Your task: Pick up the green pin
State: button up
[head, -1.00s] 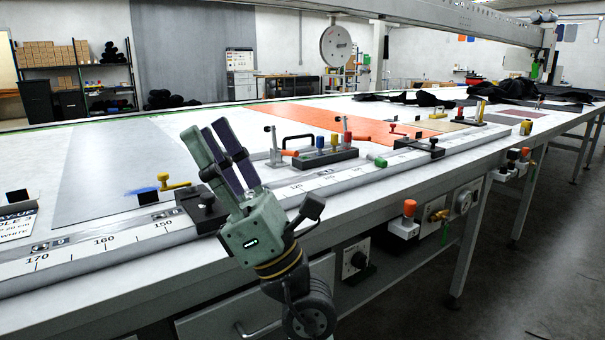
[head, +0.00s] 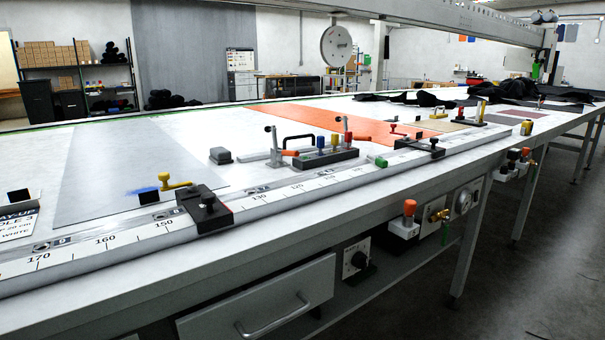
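A small green pin (head: 378,161) lies on the white table just past the right end of a dark holder block (head: 337,157). It appears to be on its side, and its far end is hard to make out. My gripper is not in view.
A measuring rail (head: 280,191) runs along the table's front edge, with a black clamp (head: 204,209) on it. A toggle clamp with an orange handle (head: 290,153), a black handle (head: 298,137) and a grey block (head: 220,155) stand near the holder.

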aim_at(380, 161)
jog(key=i+l, duration=0.15)
jog(key=l, duration=0.2)
jog(key=i+l, duration=0.2)
jog(key=l, duration=0.15)
jog(key=i+l, duration=0.15)
jog(key=l, duration=0.25)
jog(key=i, duration=1)
